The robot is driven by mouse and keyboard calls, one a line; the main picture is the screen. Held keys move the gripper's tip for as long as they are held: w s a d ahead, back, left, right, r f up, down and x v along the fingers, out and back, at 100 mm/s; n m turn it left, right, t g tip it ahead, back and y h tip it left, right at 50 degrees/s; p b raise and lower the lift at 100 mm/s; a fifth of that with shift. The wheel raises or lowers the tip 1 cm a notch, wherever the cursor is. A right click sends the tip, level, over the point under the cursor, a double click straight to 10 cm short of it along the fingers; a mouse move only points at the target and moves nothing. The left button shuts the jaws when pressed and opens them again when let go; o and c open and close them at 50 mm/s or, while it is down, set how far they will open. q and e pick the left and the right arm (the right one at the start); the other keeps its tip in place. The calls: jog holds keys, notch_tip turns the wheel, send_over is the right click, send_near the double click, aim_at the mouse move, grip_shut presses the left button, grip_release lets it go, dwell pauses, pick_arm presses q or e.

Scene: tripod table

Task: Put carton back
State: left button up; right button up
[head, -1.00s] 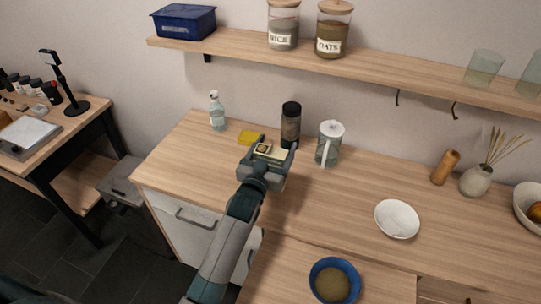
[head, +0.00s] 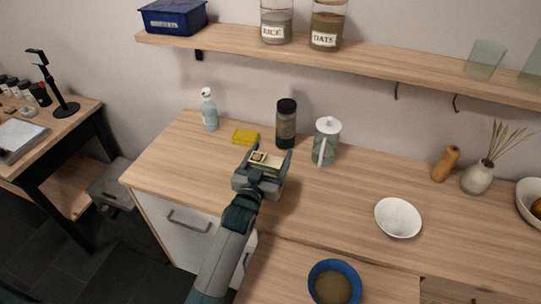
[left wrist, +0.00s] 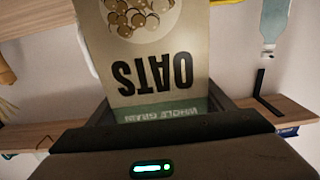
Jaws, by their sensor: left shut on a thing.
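The oats carton (head: 264,160) is pale, with a round picture and dark lettering. My left gripper (head: 262,170) is shut on it, at the left part of the counter (head: 330,205). In the left wrist view the carton (left wrist: 150,60) fills the middle, with "OATS" upside down. The spray bottle there is upside down too, so the carton looks upright. Its lower part is hidden by my gripper in the head view, so I cannot tell whether it touches the counter. My right gripper is not in view.
A dark bottle (head: 286,125) and a lidded jug (head: 326,142) stand just behind and right of the carton. A yellow sponge (head: 245,137) and spray bottle (head: 209,110) are behind left. The wall shelf (head: 370,70) overhangs the back. Bare counter lies left of the white bowl (head: 398,217).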

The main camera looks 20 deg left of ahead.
aim_at(264, 170)
pick_arm(q)
jog(key=shift+f, duration=0.1)
jog(key=o, duration=1.7)
jog(key=shift+f, duration=0.1)
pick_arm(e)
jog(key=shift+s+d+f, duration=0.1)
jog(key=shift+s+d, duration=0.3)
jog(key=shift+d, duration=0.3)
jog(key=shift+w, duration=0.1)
pick_arm(q)
jog(key=shift+s, duration=0.5)
jog(key=s+b, duration=0.3)
jog(key=s, duration=0.7)
jog(key=shift+a, duration=0.15)
jog(key=shift+s+r, duration=0.2)
jog(key=shift+s, duration=0.3)
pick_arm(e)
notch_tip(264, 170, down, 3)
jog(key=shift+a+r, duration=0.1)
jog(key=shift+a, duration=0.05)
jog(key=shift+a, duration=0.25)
